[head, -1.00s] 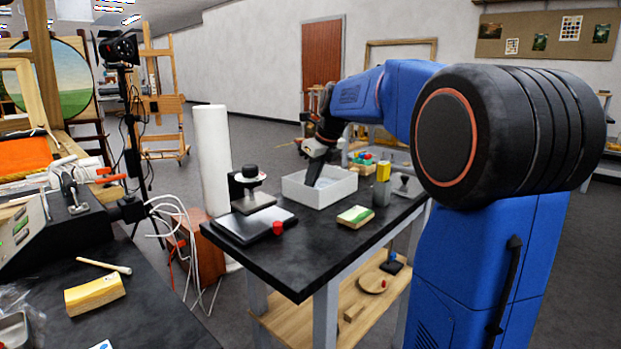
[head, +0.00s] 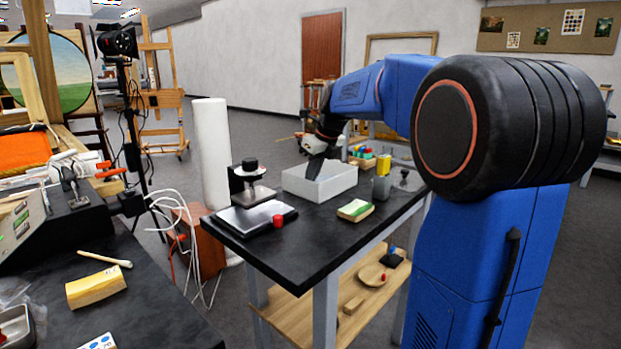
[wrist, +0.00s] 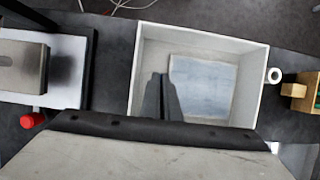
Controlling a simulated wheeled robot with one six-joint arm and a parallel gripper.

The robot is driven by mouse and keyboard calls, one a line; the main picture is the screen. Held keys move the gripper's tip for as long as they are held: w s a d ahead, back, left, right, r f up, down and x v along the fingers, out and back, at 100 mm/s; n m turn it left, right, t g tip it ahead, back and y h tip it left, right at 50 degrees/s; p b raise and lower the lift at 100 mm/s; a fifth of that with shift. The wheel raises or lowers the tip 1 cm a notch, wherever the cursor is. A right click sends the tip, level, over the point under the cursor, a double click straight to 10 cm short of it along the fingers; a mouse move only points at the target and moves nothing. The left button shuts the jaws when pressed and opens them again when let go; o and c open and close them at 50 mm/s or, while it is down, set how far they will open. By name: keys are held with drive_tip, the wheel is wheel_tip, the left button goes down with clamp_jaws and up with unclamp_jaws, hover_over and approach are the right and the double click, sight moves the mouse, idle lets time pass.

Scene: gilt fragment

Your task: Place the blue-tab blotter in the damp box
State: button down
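The white open box (head: 303,187), which I take for the damp box, stands on the dark table. It also shows in the wrist view (wrist: 255,75). A pale blue-grey sheet (wrist: 203,85) lies in its right part in the wrist view; it may be the blotter, but I see no blue tab on it. My gripper (head: 312,177) points down into the box. In the wrist view my gripper (wrist: 160,76) has its dark fingertips close together, just left of the sheet, with nothing visible between them. Whether they touch the sheet is unclear.
A dark-edged flat plate (head: 255,217) and a red cap (head: 278,221) lie left of the box. A green-topped block (head: 355,210) and a grey cup (head: 382,188) stand to its right. A white roll (head: 211,155) stands behind the table. The table's front is mostly clear.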

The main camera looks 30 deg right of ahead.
drive_tip(key=shift+f, duration=0.15)
drive_tip(key=c, duration=1.9)
unclamp_jaws()
drive_tip(key=shift+c, duration=0.2)
drive_tip(key=v, duration=1.7)
drive_tip(key=shift+r, duration=0.25)
